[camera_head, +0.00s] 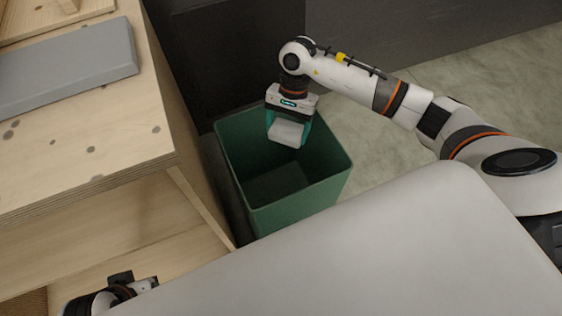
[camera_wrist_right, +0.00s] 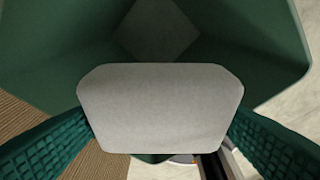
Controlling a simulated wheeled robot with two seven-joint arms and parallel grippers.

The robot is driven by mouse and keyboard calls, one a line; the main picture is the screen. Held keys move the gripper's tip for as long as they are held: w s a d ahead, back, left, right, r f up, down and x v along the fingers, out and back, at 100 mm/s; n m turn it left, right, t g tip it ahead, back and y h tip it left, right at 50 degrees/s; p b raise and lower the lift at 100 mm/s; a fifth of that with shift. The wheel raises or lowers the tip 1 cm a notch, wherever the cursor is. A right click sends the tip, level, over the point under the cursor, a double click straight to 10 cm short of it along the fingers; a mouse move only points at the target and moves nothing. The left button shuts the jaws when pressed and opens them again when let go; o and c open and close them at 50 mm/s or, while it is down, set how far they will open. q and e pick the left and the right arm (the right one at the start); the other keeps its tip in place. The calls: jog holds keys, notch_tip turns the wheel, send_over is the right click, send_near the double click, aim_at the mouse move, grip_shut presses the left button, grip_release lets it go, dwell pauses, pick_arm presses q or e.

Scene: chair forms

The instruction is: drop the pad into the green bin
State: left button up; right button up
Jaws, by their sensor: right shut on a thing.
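The pad (camera_head: 286,133) is a light grey block with cut corners. My right gripper (camera_head: 289,128) is shut on it and holds it over the opening of the green bin (camera_head: 299,209). In the right wrist view the pad (camera_wrist_right: 160,108) sits between the green ridged fingers, with the bin's green walls (camera_wrist_right: 65,45) around and below it. The bin stands on the floor, and the part of its floor that shows looks empty. Part of my left arm shows at the lower left of the head view, but its fingertips cannot be made out.
A wooden workbench (camera_head: 95,128) with a lower shelf stands left of the bin, with a grey slab (camera_head: 68,67) on top. A dark panel (camera_head: 240,55) is behind the bin. The pale floor (camera_head: 400,165) at right is clear.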

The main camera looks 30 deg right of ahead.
jog(key=o, duration=1.3)
jog(key=shift+c, duration=0.2)
jog(key=shift+r, duration=0.1)
jog(key=p+v, duration=0.1)
jog(key=v, duration=1)
jog(key=shift+w+r+p, duration=0.15)
jog(key=shift+r+p, duration=0.15)
jog(key=shift+r, duration=0.1)
